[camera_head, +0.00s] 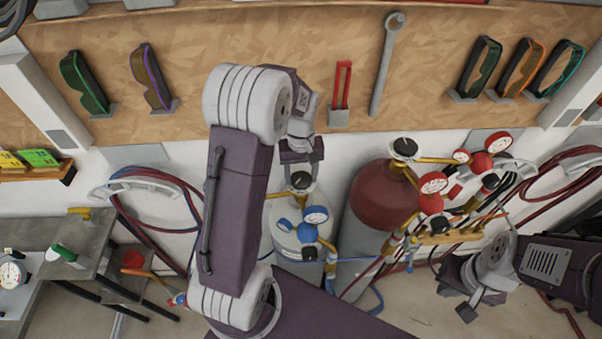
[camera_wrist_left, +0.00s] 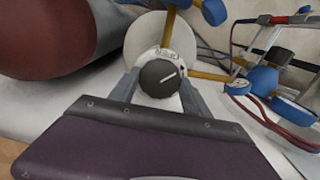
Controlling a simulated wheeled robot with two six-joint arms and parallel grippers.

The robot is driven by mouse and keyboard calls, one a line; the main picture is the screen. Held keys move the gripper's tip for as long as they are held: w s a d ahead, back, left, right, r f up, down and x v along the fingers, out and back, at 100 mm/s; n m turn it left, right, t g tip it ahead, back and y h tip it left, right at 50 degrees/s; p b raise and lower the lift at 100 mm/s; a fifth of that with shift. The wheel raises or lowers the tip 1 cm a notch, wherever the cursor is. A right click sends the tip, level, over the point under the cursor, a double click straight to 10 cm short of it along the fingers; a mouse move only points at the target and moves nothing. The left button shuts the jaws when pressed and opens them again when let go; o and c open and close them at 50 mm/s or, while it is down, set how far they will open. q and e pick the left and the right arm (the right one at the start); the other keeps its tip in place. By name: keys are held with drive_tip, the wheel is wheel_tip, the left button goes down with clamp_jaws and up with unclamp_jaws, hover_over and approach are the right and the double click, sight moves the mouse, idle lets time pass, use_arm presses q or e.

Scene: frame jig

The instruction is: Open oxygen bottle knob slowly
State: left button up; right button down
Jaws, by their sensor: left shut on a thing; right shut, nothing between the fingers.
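The oxygen bottle (camera_head: 286,241) is the pale cylinder with blue gauges in the head view. It stands upright left of a dark red bottle. Its dark round knob (camera_head: 300,181) is on top; it also shows in the left wrist view (camera_wrist_left: 160,77), with a white line mark on its face. My left gripper (camera_head: 301,160) reaches down from above, and its two grey fingers (camera_wrist_left: 158,90) are shut on the knob, one on each side. My right gripper (camera_head: 468,303) is shut and empty at the lower right, away from both bottles.
The dark red bottle (camera_head: 384,196) with red gauges stands close to the right. Blue gauges (camera_head: 316,214) sit just beside the knob. Hoses hang on the wall left and right. A metal bench (camera_head: 62,262) is at the left. Tools hang on the wooden board (camera_head: 270,45) behind.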

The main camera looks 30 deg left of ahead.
sight(301, 178)
use_arm(q)
drive_tip(key=n, duration=0.4)
drive_tip(key=shift+n+p, duration=0.3)
drive_tip(key=shift+p, duration=0.05)
drive_tip(key=shift+n, duration=2.2)
drive_tip(key=shift+w, duration=0.1)
drive_tip(key=o, duration=1.4)
wheel_tip(301, 178, up, 8)
drive_tip(key=shift+r+b, duration=0.1)
drive_tip(key=shift+b, duration=0.65)
drive_tip(key=shift+r, duration=0.45)
